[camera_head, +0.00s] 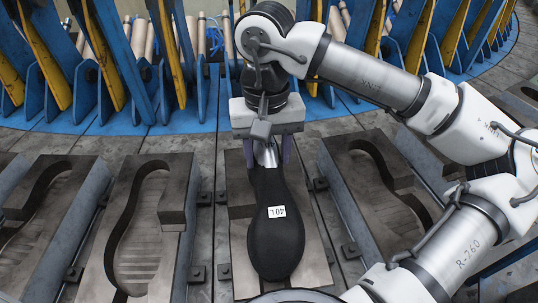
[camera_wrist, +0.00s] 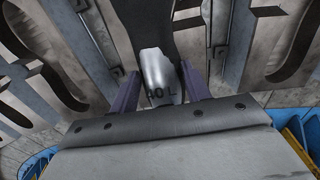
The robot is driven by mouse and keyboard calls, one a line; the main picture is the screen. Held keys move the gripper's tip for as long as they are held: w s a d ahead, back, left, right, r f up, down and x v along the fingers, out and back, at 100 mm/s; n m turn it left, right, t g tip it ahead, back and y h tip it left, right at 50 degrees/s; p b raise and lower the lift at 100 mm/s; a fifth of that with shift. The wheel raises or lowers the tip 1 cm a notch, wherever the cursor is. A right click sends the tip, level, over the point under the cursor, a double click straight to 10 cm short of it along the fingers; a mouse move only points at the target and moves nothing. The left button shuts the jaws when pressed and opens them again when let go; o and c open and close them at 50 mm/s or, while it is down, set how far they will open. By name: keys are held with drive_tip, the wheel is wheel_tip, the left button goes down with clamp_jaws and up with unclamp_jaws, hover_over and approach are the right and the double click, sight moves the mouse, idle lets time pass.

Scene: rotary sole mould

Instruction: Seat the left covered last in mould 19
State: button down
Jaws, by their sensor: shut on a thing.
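The covered last (camera_head: 275,240) is black with a white label reading 40L. Its bare metal end shows between the fingers and is marked 40 L in the wrist view (camera_wrist: 162,80). My gripper (camera_head: 267,152) is shut on that metal end, with one purple finger on each side. The last lies lengthwise over the middle mould (camera_head: 238,268), its rounded end toward the bottom of the head view. It hides that mould's cavity, and I cannot tell whether it rests in it or hovers just above. No mould number is readable.
Empty open moulds stand to the left (camera_head: 140,250) and right (camera_head: 400,215) of the middle one. A blue ring with blue and yellow upright plates (camera_head: 110,60) curves behind. My arm covers the right side of the head view.

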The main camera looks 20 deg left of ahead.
drive_tip(key=shift+w+a+r, duration=0.1)
drive_tip(key=shift+w+a, duration=0.1)
drive_tip(key=shift+w, duration=0.3)
drive_tip(key=shift+w+a, duration=0.2)
drive_tip(key=shift+w, duration=0.25)
drive_tip(key=shift+w+f, duration=0.1)
drive_tip(key=shift+f, duration=0.15)
drive_tip(key=shift+f+b, duration=0.6)
drive_tip(key=shift+f, duration=1)
drive_tip(key=shift+f+b, duration=1.8)
drive_tip(key=shift+b, duration=0.2)
drive_tip(key=c, duration=0.6)
unclamp_jaws()
